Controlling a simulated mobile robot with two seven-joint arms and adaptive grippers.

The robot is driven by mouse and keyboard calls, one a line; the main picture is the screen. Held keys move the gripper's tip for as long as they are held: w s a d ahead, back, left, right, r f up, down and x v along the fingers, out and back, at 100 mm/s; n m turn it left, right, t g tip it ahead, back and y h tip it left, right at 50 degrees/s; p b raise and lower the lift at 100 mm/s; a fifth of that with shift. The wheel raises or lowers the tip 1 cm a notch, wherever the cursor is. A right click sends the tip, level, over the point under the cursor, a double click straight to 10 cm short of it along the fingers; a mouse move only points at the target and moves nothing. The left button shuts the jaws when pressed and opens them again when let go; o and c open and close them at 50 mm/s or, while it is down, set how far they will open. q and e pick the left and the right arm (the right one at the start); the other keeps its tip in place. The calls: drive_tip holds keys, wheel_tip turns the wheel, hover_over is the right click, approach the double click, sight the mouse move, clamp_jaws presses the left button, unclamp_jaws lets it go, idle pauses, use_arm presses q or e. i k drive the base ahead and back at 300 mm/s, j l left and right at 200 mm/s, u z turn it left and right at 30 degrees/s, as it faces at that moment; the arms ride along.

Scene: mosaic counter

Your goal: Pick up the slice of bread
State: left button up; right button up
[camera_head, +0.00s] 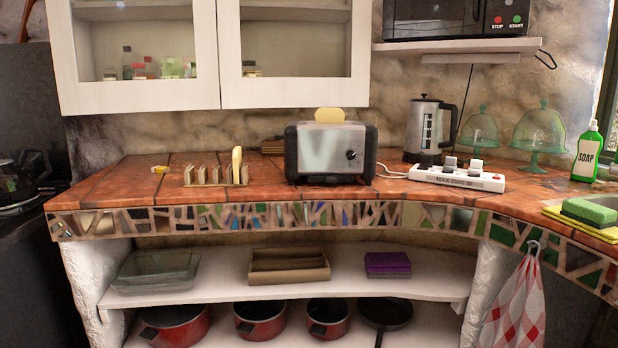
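A slice of bread (237,165) stands upright in the right part of a small toast rack (206,178) on the tiled counter. A second pale slice of bread (329,115) sticks up out of the top of the silver and black toaster (330,153), right of the rack. The other slots of the rack look empty. Neither of my grippers shows in the head view.
The counter (120,185) is clear at its left front. A kettle (429,130), a white power strip (456,178), glass domes (541,130) and a green soap bottle (586,153) stand to the right. White cabinets (140,93) hang above; pots sit below.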

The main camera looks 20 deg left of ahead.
sight(237, 158)
drive_tip(key=i+j, duration=0.1)
drive_tip(key=j, duration=1.2)
drive_tip(key=i+j+u, duration=0.1)
drive_tip(key=j, duration=0.55)
drive_tip(key=i+j, duration=0.15)
drive_tip(key=j, duration=0.5)
